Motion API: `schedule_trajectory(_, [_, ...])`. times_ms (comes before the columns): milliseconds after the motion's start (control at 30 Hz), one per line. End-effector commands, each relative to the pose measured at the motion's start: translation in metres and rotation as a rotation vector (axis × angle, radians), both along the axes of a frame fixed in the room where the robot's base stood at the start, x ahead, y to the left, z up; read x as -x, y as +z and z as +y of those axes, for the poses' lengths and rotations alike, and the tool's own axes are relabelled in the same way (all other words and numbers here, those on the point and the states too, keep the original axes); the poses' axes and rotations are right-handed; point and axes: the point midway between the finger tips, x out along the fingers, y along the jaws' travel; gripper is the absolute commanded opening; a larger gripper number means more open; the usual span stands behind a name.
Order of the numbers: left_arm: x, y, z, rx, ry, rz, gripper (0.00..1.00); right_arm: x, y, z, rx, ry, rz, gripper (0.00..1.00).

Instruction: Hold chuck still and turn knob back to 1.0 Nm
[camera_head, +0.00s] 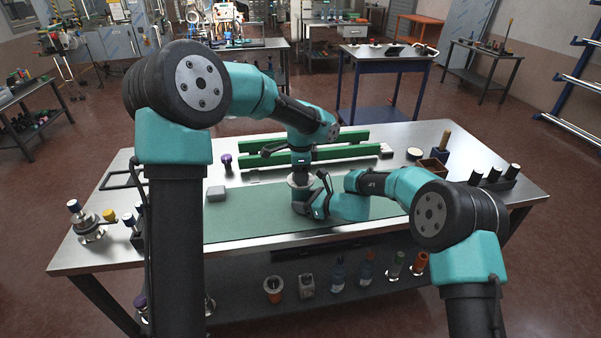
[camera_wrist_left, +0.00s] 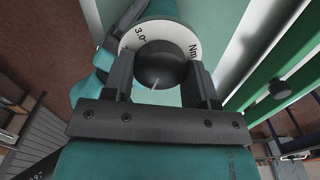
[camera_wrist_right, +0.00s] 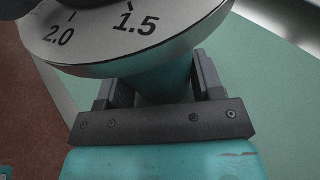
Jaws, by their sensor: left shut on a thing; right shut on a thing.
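The chuck stands upright on the green mat (camera_head: 235,228), mostly hidden by my grippers in the head view. My left gripper (camera_head: 301,170) comes from above and is shut on the dark round knob (camera_wrist_left: 160,66). A pale line on the knob points toward the gripper's palm; the number it meets is hidden. My right gripper (camera_wrist_right: 150,82) is shut on the chuck body (camera_wrist_right: 165,76) below the dial.
Green rails (camera_head: 355,149) lie behind the chuck. A grey block (camera_head: 216,194) and a purple-topped piece (camera_head: 227,162) stand left of it. A brown box (camera_head: 432,168) and a rack of dark cylinders (camera_head: 494,180) stand at right. The mat's front left is clear.

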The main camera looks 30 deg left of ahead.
Motion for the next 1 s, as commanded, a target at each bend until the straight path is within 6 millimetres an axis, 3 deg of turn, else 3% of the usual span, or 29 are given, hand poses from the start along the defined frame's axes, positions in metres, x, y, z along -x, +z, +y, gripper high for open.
schedule_trajectory(267, [0.0001, 0.0001, -0.0001, 0.001, 0.082, 0.0, 0.29, -0.0003, 0.0004, 0.0001, -0.001, -0.001, 0.0, 0.28])
schedule_trajectory(1000, [0.0001, -0.0002, -0.0001, 0.002, 0.518, 0.0, 0.29, -0.0002, 0.0004, 0.0001, -0.001, -0.001, 0.001, 0.28])
